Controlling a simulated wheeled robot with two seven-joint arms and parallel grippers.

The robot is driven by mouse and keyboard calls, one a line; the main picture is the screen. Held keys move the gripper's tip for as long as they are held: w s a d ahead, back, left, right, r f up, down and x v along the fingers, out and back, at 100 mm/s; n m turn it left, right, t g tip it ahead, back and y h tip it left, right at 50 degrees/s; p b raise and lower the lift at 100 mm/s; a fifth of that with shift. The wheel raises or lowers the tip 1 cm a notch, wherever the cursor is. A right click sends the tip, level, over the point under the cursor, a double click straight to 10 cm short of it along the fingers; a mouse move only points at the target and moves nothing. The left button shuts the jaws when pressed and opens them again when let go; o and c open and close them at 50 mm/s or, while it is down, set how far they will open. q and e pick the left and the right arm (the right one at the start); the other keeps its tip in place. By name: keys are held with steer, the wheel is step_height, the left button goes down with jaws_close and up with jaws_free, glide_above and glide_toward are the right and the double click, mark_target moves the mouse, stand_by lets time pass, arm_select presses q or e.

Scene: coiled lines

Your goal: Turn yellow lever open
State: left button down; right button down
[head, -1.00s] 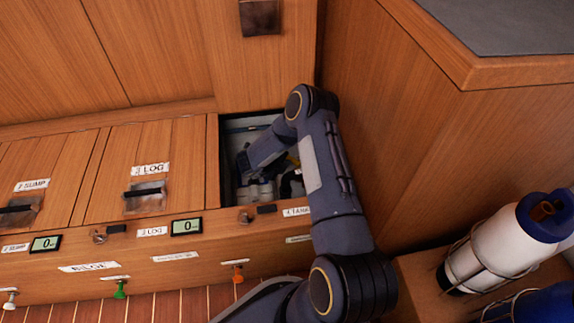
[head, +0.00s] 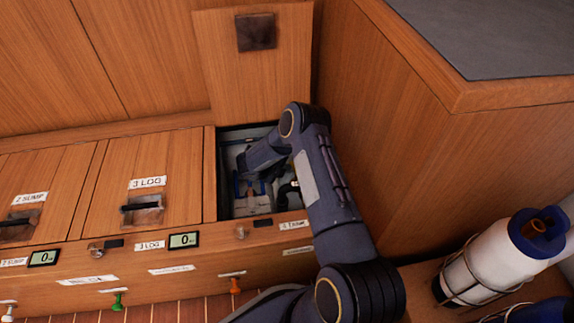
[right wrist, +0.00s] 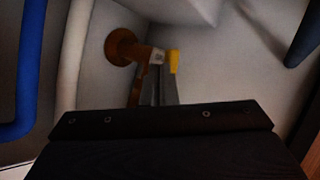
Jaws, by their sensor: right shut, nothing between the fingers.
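The yellow lever (right wrist: 174,62) shows in the right wrist view as a small yellow piece beside a brass fitting (right wrist: 123,47) with a pipe below it. My right gripper (right wrist: 167,93) is shut and empty, with its finger ends close below the lever. I cannot tell whether they touch it. In the head view my right arm reaches down into an open compartment (head: 232,132), and the gripper (head: 250,187) is inside it. The lever cannot be made out in the head view. My left gripper is out of view.
A raised wooden hatch lid (head: 230,75) stands behind the compartment. Narrow compartment walls surround the gripper. A blue hose (right wrist: 18,75) and a pale hose (right wrist: 72,55) run at left in the wrist view.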

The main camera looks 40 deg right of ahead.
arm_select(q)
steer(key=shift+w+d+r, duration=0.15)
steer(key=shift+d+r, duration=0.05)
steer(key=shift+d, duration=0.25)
arm_select(e)
steer(key=shift+w+d, duration=0.2)
steer(key=shift+d, duration=0.85)
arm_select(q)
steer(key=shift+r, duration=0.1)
arm_select(e)
steer(key=shift+r, duration=0.1)
